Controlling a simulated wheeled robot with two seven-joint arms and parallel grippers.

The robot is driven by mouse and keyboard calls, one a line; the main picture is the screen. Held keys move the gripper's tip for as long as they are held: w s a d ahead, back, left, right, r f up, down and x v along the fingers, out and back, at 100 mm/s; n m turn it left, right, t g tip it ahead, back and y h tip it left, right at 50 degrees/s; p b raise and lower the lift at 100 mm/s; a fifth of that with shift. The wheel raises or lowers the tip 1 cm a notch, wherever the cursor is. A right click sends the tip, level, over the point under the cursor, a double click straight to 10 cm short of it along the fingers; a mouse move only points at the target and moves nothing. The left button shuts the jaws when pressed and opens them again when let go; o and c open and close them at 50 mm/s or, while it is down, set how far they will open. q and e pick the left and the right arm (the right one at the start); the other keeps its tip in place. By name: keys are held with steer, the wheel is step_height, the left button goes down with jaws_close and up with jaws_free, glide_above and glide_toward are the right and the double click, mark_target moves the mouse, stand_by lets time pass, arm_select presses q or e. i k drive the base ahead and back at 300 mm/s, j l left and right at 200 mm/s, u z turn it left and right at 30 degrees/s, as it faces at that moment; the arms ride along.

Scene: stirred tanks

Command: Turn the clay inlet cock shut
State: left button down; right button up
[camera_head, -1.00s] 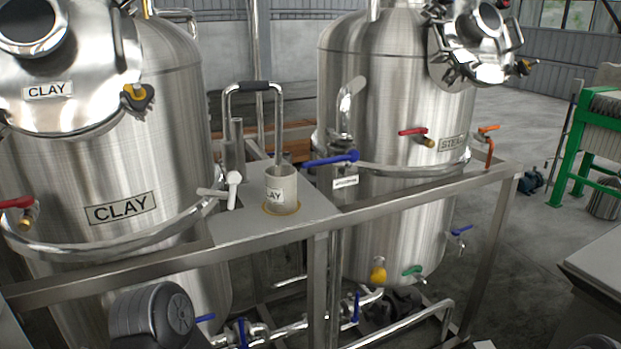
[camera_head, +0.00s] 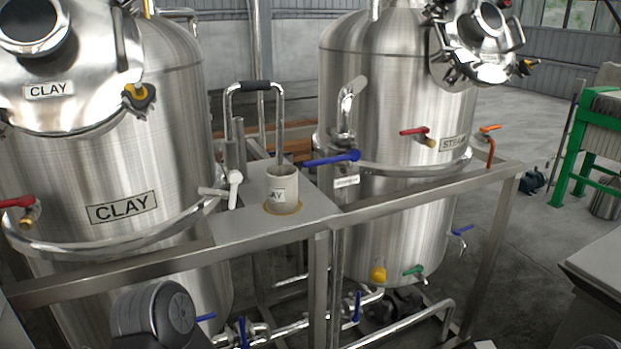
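The tank marked CLAY (camera_head: 165,110) fills the left of the view. A cock with a pale handle (camera_head: 235,188) sits at its right side, beside a bare steel pipe; its handle stands roughly upright. A cock with a long blue lever (camera_head: 332,159) sits at the left side of the right tank, lever roughly level, with a small white tag (camera_head: 346,181) under it that I cannot read. A red-handled cock (camera_head: 18,202) is on the clay tank's left. No label marks which is the clay inlet cock. Neither of my grippers is in view.
A steel frame rail (camera_head: 420,197) runs across the front. A dark ribbed drum (camera_head: 150,315) is at lower left.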

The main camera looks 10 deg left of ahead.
mark_target(235, 177)
steer(key=i+j+u, duration=0.35)
steer(key=i+u, duration=0.15)
steer(key=u, duration=0.25)
